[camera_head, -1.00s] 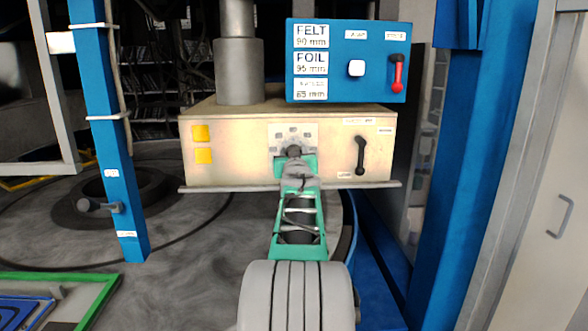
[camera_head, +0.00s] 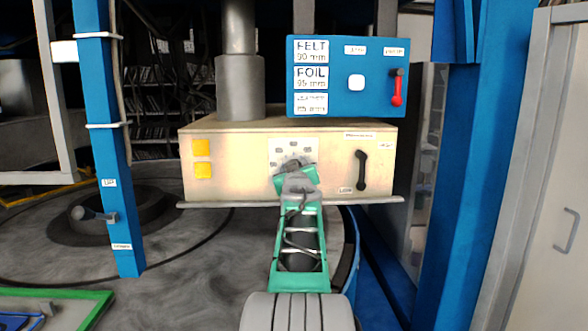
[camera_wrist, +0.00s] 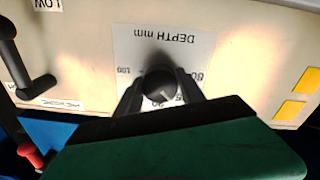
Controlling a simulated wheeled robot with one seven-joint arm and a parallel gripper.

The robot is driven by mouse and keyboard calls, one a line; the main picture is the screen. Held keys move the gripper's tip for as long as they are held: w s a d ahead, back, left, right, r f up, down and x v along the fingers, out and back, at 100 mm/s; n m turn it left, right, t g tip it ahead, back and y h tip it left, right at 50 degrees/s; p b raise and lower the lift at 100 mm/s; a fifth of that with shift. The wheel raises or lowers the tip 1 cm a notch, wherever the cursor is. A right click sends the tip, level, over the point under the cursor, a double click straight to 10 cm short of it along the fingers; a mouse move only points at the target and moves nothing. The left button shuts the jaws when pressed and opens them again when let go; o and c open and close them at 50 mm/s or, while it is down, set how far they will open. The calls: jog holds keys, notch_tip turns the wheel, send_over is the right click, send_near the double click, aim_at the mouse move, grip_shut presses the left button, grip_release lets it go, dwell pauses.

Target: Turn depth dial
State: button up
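The depth dial (camera_wrist: 159,92) is a round dark knob on a white plate marked "DEPTH mm" (camera_wrist: 165,45), upside down in the wrist view. My gripper (camera_wrist: 160,88) has one dark finger on each side of the knob, and the fingers appear closed against it. In the head view, my gripper (camera_head: 295,172) reaches the white scale plate on the front of the beige box (camera_head: 230,160) and hides the dial. My gripper is tilted there. The numbers around the knob are partly covered, and its exact setting is not readable.
A black lever (camera_head: 361,171) sits right of the dial, and two yellow squares (camera_head: 202,159) sit left. Above is a blue panel (camera_head: 330,95) with felt and foil depths and a red lever (camera_head: 397,90). A ledge (camera_head: 240,204) runs below. Blue posts (camera_head: 112,150) flank the box.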

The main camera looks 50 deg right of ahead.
jog(key=o, duration=0.3)
jog(key=b+v, duration=0.2)
jog(key=v, duration=0.6)
jog(key=shift+d, duration=0.1)
